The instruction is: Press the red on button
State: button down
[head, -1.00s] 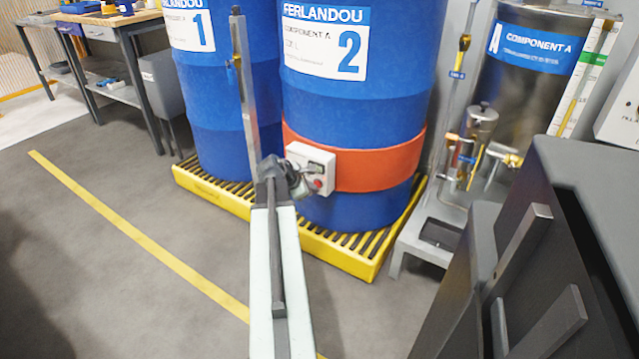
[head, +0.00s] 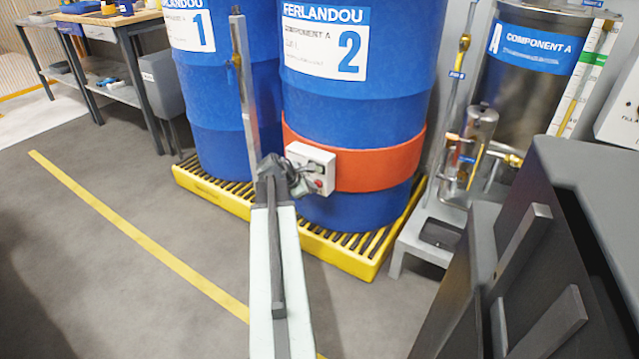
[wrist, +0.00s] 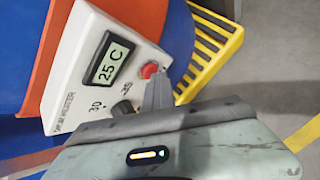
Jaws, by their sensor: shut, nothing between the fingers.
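The red button (wrist: 150,70) sits on a white control box (wrist: 75,90) with a display reading 25 C and a dark knob (wrist: 122,108).
Drum 1 (head: 215,90) stands to the left on the yellow spill pallet (head: 335,253). A metal component A tank (head: 525,85) and its pipes stand right. A dark cabinet (head: 590,180) fills the right foreground. The floor (head: 110,290) at left is clear.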

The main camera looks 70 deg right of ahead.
jog(key=shift+a, duration=0.25)
jog(key=w+a, duration=0.1)
jog(key=a, duration=0.5)
jog(key=shift+w, duration=0.35)
